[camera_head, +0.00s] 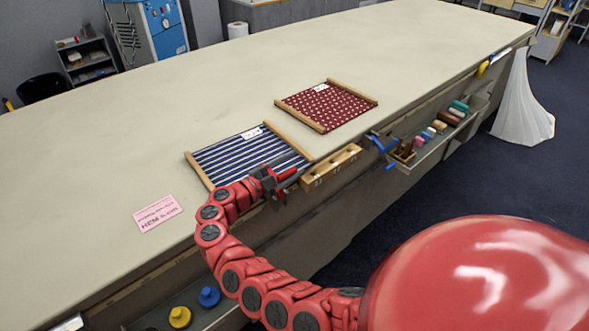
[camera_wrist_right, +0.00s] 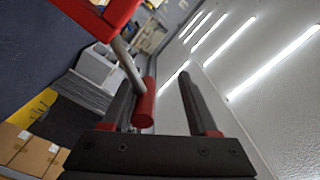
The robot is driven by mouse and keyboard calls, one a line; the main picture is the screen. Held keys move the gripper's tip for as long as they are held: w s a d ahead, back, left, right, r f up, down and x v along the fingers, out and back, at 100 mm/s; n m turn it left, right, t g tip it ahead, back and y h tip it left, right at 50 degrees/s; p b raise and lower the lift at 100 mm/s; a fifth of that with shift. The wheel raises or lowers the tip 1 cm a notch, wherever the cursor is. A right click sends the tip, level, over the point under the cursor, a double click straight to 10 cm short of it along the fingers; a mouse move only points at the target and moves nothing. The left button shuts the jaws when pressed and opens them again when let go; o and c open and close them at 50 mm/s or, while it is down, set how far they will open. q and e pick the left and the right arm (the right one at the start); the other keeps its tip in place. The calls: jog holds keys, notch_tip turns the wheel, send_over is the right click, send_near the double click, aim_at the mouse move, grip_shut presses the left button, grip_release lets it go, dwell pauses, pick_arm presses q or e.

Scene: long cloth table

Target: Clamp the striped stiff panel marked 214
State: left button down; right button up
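The blue-and-white striped panel (camera_head: 225,158) lies on the table near its front edge, with wooden strips along two opposite sides. It bears a white tag (camera_head: 251,133) too small to read. My right gripper (camera_head: 282,178) is at the panel's near side, partly hiding it. In the right wrist view its dark fingers (camera_wrist_right: 158,85) stand apart. A red handle (camera_wrist_right: 145,105) on a metal rod, apparently part of a red clamp, shows beside the left finger; its width does not fill the gap. My left gripper is out of view.
A red dotted panel (camera_head: 325,106) lies farther right. A wooden block (camera_head: 330,168) and a blue clamp (camera_head: 381,150) are along the front edge, beside a tray (camera_head: 440,140) of colored items. A pink card (camera_head: 157,213) lies left. The far tabletop is clear.

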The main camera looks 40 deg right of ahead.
jog(key=shift+o, duration=0.3)
jog(key=shift+w+a+f, duration=0.1)
jog(key=shift+w+f, duration=0.1)
jog(key=shift+w, duration=0.15)
jog(key=shift+s+f, duration=0.2)
jog(key=s+a+b, duration=0.1)
jog(key=a+b, duration=0.4)
jog(key=a, duration=1.2)
jog(key=shift+s+a+b, duration=0.15)
jog(key=shift+s+b, duration=0.05)
jog(key=shift+b, duration=0.1)
